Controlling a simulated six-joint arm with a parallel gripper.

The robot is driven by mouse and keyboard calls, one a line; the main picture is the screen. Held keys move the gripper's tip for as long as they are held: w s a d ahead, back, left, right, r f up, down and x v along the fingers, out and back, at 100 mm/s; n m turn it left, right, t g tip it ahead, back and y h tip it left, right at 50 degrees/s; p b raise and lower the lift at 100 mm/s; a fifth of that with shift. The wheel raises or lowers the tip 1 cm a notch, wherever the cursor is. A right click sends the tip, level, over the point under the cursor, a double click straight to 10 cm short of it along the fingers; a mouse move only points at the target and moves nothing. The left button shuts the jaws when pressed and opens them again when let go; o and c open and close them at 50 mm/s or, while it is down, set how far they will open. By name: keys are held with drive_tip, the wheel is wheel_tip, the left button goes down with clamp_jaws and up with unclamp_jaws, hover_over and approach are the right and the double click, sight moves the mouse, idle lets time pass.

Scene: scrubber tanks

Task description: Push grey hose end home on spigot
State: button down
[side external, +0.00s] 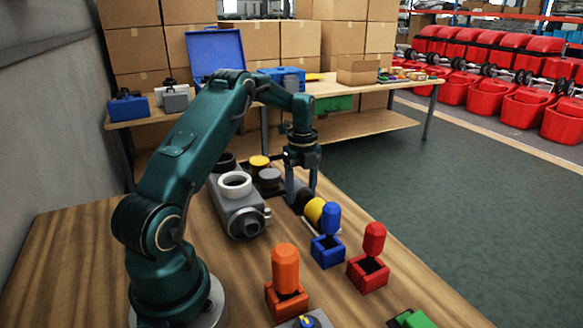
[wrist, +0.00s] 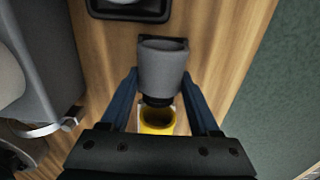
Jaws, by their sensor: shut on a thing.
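My gripper (side external: 302,190) is low over the table, to the right of the grey tank (side external: 222,205). In the wrist view its two blue fingers (wrist: 160,84) are closed on the sides of the grey hose end (wrist: 163,68). A dark ring or hose section and a yellow cuff (wrist: 157,120) lie just below the grey hose end in that view. In the side view my fingers mostly hide the grey end, and the yellow cuff (side external: 315,210) shows beside them. A round grey port (side external: 246,224), possibly the spigot, is on the tank's near end, apart from my gripper.
A white ring (side external: 235,184) sits on the tank. Blue (side external: 328,250), red (side external: 368,272) and orange (side external: 286,300) blocks with plugs stand at the front right. Bare wood lies left of the tank.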

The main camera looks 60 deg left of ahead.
drive_tip(key=shift+r, duration=3.05)
